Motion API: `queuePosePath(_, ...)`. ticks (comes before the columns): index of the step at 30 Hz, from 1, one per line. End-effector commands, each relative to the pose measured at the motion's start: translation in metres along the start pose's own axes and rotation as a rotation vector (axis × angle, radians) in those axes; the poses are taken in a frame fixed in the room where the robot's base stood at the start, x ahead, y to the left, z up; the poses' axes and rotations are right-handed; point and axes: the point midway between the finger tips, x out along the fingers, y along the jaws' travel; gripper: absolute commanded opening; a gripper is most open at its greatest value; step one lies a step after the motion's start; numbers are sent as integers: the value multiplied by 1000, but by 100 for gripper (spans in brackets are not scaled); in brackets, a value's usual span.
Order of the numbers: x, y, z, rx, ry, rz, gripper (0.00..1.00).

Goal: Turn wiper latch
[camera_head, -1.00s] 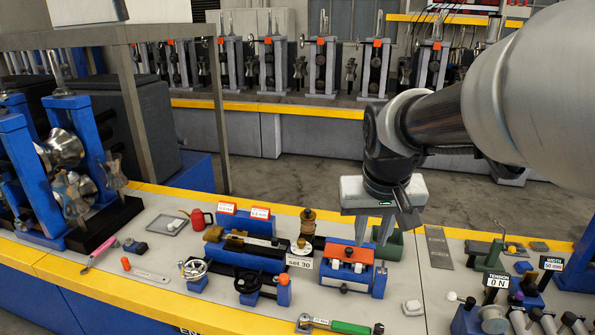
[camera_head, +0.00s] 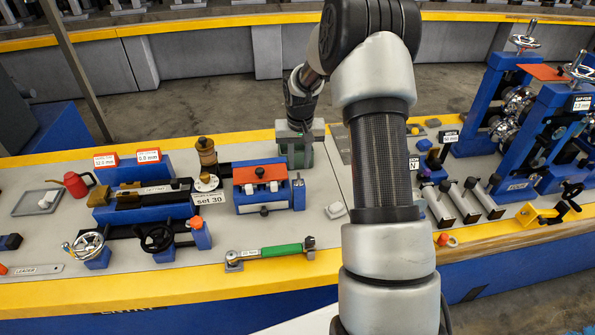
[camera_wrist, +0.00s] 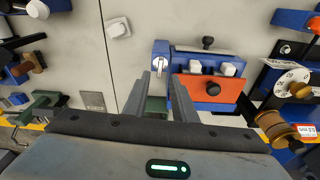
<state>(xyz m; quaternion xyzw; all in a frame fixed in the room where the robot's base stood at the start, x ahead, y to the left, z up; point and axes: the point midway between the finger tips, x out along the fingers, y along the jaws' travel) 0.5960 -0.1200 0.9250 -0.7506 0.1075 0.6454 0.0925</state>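The wiper unit (camera_head: 262,186) is a blue box with a red-orange top plate, two white pads and a black front knob. It stands mid-bench in the head view and also shows in the wrist view (camera_wrist: 210,58). A small silver latch lever (camera_wrist: 158,64) sits on a blue block at the unit's side in the wrist view. My gripper (camera_wrist: 162,78) is open and empty. Its two grey fingertips are apart, with the latch just beyond the gap between them. Contact cannot be told. In the head view the fingers are not clear.
A green block (camera_head: 294,152) stands behind the wiper unit, close to my wrist. A brass spool post (camera_head: 207,158) stands to its left. A green-handled wrench (camera_head: 270,250) lies in front. A white block (camera_head: 335,210) lies to the right, with bare bench around it.

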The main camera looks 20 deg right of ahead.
Motion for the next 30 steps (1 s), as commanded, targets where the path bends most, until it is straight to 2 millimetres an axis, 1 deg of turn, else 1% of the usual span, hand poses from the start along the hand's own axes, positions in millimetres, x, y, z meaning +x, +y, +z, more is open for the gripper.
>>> queuePosePath(1, 11, 0, 1, 0, -1, 0, 25)
queuePosePath(13, 59, 0, 1, 0, -1, 0, 25)
queuePosePath(15, 54, 0, 0, 0, 1, 0, 25)
queuePosePath(27, 57, 0, 0, 1, 0, 0, 25)
queuePosePath(29, 57, 0, 0, 0, 0, 0, 16)
queuePosePath(30, 56, 0, 0, 0, 0, 0, 10)
